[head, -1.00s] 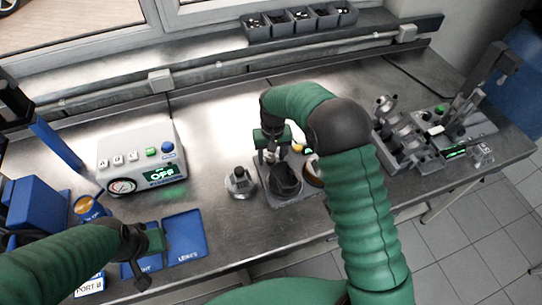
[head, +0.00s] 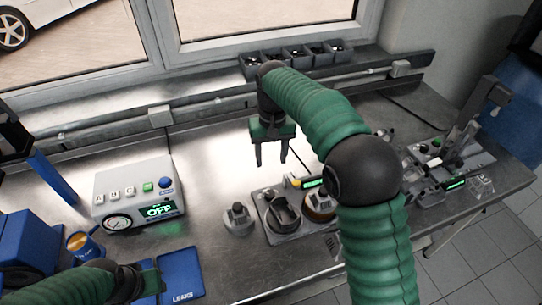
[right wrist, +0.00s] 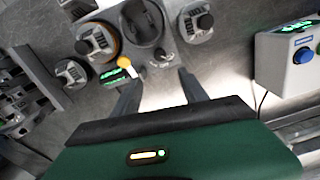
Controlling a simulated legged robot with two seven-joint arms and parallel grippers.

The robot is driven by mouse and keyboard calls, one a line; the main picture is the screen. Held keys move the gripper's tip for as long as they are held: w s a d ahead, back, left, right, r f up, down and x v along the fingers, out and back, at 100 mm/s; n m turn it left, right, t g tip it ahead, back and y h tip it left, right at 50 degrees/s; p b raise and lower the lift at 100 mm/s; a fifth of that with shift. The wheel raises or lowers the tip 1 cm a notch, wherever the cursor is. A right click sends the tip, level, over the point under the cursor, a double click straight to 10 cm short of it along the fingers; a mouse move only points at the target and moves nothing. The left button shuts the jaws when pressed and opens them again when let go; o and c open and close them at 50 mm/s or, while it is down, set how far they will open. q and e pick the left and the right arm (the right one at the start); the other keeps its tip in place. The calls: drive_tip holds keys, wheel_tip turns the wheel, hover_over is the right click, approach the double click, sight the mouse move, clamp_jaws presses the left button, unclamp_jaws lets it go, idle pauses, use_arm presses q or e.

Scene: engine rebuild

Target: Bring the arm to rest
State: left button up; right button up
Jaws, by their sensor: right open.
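My right arm reaches over the metal bench from the lower right in the head view. Its gripper (head: 272,160) is open and empty, fingers pointing down, raised above the bench behind the grey fixture. In the right wrist view its two fingers (right wrist: 160,95) are apart with nothing between them. My left arm comes in from the lower left. Its gripper (head: 152,284) is low in the picture over the blue trays, and its fingers are not clear enough to tell their state.
A grey fixture (head: 285,237) holds round parts; a metal part (head: 238,216) stands beside it. A control box (head: 137,195) reading OFF stands left, a LEAKS tray (head: 181,274) in front. Small bins (head: 293,58) line the back.

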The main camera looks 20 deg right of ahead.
idle(0.3)
drive_tip(key=s+d+f+t, duration=0.1)
drive_tip(key=s+f, duration=0.2)
drive_tip(key=s, duration=0.4)
drive_tip(key=s+f, duration=0.4)
drive_tip(key=s, duration=0.3)
drive_tip(key=s+d+f+n+t, duration=0.1)
drive_tip(key=s+f, duration=0.3)
drive_tip(key=s, duration=0.4)
drive_tip(key=shift+d+t, duration=0.3)
